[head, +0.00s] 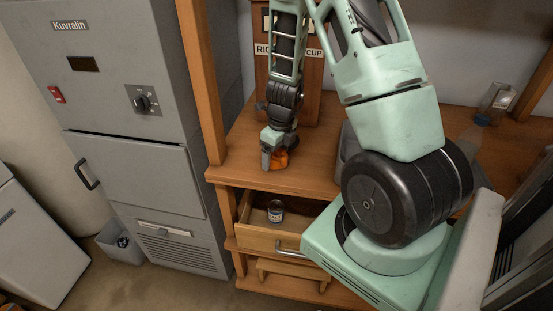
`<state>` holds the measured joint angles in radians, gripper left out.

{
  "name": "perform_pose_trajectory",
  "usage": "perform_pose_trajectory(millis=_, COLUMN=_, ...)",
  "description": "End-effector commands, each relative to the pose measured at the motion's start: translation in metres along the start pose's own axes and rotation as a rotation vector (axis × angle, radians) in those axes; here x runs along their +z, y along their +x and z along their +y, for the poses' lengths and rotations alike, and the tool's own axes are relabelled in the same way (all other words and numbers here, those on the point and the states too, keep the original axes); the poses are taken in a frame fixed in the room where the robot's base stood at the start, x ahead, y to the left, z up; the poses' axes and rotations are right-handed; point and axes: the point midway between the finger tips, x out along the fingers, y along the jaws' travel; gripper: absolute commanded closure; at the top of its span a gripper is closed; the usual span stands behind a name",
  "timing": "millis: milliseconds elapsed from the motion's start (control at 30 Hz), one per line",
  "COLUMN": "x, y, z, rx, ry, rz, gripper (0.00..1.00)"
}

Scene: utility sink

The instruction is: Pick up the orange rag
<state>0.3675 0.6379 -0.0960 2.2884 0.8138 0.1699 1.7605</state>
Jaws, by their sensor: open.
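The orange rag (279,159) is a small bunched shape on the wooden counter (233,156), near its front left part. My gripper (272,165) is right over the rag, pointing down, with a finger in front of it. The jaws are open. The gripper hides part of the rag, and I cannot tell whether the fingers touch it or how far it sits between them.
Below the counter, an open drawer (262,238) holds a small can (276,211). A wooden post (203,85) and a grey cabinet (140,165) stand at the left. A sign board (312,85) is behind my gripper. A clear bottle (492,104) stands at the back right.

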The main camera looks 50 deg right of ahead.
Motion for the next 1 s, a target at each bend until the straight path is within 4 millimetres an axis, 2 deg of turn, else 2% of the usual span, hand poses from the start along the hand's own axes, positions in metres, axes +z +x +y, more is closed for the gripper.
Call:
perform_pose_trajectory(millis=267, x=0.000, y=0.005, z=0.000, rx=-0.001, ry=0.000, rz=-0.001, gripper=0.19)
perform_pose_trajectory(millis=300, x=0.000, y=0.005, z=0.000, rx=-0.001, ry=0.000, rz=-0.001, gripper=0.22)
perform_pose_trajectory(millis=467, x=0.000, y=0.005, z=0.000, rx=-0.001, ry=0.000, rz=-0.001, gripper=0.66)
perform_pose_trajectory(millis=833, x=0.001, y=0.004, z=0.000, rx=-0.001, ry=0.000, rz=-0.002, gripper=0.66)
perform_pose_trajectory(millis=1000, x=0.003, y=-0.007, z=0.000, rx=-0.002, ry=-0.002, rz=-0.002, gripper=0.66)
